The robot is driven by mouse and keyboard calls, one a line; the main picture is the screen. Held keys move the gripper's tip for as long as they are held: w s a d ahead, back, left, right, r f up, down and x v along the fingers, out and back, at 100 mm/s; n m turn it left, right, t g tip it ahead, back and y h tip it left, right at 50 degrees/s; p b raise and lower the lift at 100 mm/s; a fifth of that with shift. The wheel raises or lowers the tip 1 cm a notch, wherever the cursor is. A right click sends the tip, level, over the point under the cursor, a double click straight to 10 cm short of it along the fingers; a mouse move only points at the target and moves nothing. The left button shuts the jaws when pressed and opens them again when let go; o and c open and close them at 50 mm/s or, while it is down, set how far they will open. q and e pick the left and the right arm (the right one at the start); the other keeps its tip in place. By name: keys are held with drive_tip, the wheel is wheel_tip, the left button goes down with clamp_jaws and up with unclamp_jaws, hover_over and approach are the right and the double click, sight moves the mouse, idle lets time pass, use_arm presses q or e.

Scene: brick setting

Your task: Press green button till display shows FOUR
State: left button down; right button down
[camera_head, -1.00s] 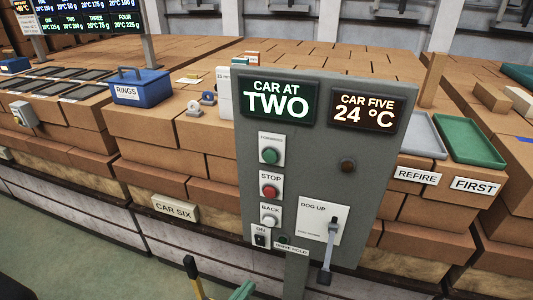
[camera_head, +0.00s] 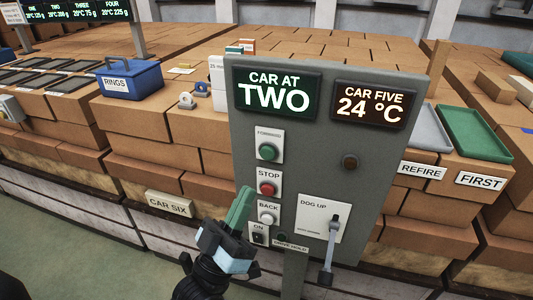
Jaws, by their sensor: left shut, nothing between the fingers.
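The green button (camera_head: 268,151) sits at the top of the button column on the grey control panel (camera_head: 380,185). The display (camera_head: 276,95) above it reads "CAR AT TWO". The red STOP button (camera_head: 267,188) and the white BACK button (camera_head: 267,217) are below the green one. My left gripper (camera_head: 241,204) is shut and empty, its green fingers pointing up just left of the BACK button and below the green button. It appears apart from the green button. My right gripper is not in view.
A dark ON switch (camera_head: 258,238) and a DOG UP lever (camera_head: 333,240) are low on the panel. A second display (camera_head: 369,106) reads "CAR FIVE 24 °C". Brick stacks, a blue RINGS box (camera_head: 130,83) and a green tray (camera_head: 474,135) stand behind.

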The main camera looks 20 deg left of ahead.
sight(268, 153)
use_arm(q)
drive_tip(key=shift+w, duration=0.15)
